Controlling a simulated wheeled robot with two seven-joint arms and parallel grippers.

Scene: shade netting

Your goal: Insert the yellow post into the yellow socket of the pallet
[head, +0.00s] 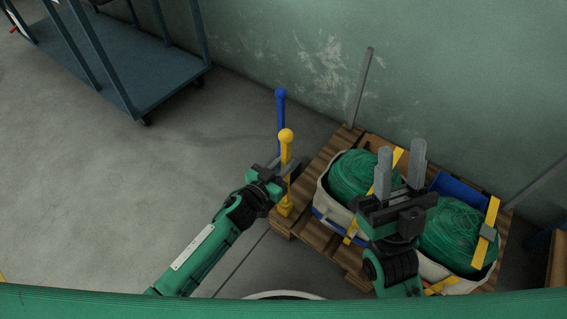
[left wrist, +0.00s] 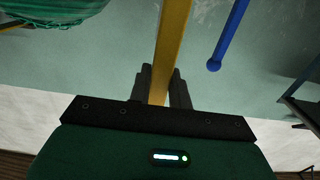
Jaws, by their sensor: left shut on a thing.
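The yellow post (head: 285,152), with a round knob on top, stands roughly upright at the pallet's left corner. My left gripper (head: 286,169) is shut on its shaft; in the left wrist view the yellow post (left wrist: 173,45) runs between the two fingers (left wrist: 160,88). Below the gripper, yellow shows at the yellow socket (head: 285,209) on the corner of the wooden pallet (head: 318,236). I cannot tell whether the post's lower end is inside the socket. My right gripper (head: 401,170) is open and empty, raised over the pallet's load.
A blue post (head: 280,105) with a knob stands just behind the yellow one. Bags of green netting (head: 357,174) with yellow straps fill the pallet. Grey posts (head: 361,85) rise at its back. A blue cart (head: 134,62) stands at upper left. Floor to the left is clear.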

